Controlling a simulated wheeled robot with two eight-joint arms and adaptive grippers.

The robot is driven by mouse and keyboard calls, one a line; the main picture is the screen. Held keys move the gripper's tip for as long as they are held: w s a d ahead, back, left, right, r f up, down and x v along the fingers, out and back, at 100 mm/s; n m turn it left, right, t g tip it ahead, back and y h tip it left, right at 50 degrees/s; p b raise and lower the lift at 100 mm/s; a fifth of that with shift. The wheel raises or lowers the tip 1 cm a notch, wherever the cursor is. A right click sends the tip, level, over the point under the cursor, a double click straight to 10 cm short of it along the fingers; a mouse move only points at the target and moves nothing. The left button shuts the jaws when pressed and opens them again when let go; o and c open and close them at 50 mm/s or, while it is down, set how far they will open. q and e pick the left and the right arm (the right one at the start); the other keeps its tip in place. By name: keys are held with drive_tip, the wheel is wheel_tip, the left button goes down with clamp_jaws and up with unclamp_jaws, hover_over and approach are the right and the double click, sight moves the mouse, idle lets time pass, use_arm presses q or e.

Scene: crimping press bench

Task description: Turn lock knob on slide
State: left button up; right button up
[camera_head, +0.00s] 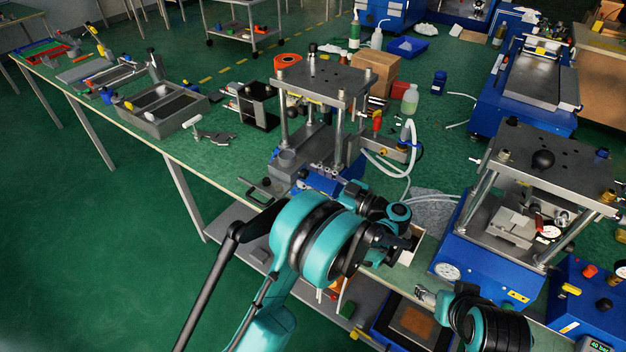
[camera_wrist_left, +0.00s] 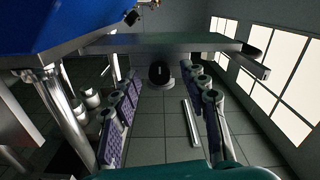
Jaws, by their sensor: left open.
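In the left wrist view, a black round knob (camera_wrist_left: 160,73) on a light collar shows beyond my left gripper (camera_wrist_left: 164,88), under the edge of a flat grey plate (camera_wrist_left: 160,43). The knob lies between the two spread fingers in the picture, with a gap in front of it; I see no contact. The fingers have purple pads and hold nothing. In the head view, my left gripper (camera_head: 397,235) is beside the front of the middle press (camera_head: 322,80); its arm hides part of the bench, and its fingertips are hard to make out. My right arm shows only at the lower right.
A blue control box (camera_head: 590,305) sits at the lower right. Green floor at left is clear.

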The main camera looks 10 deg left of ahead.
use_arm(q)
clamp_jaws()
